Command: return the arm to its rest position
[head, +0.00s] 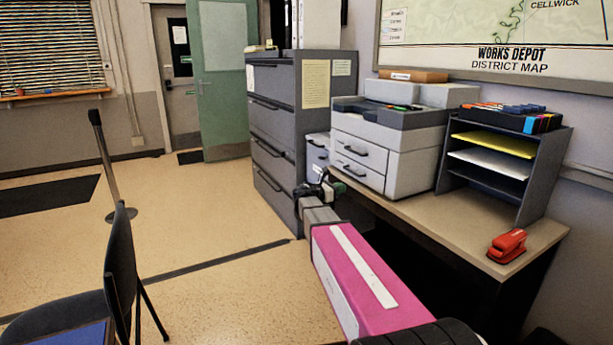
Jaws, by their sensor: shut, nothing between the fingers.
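My arm reaches forward from the lower right of the head view, its pink link in front of the desk's left side. My gripper (322,188) is at the far end of the arm, small and dark, in front of the filing cabinet and left of the printer. It is shut and holds nothing. The fingertips are too small to make out clearly, and I cannot tell how far they are from the cabinet.
A grey filing cabinet (273,125) stands behind my gripper. The desk (440,215) at right holds a printer (385,150), a paper sorter (497,160) and a red stapler (507,246). A chair (122,265) and a post (103,160) stand at left. Open floor (200,225) lies between.

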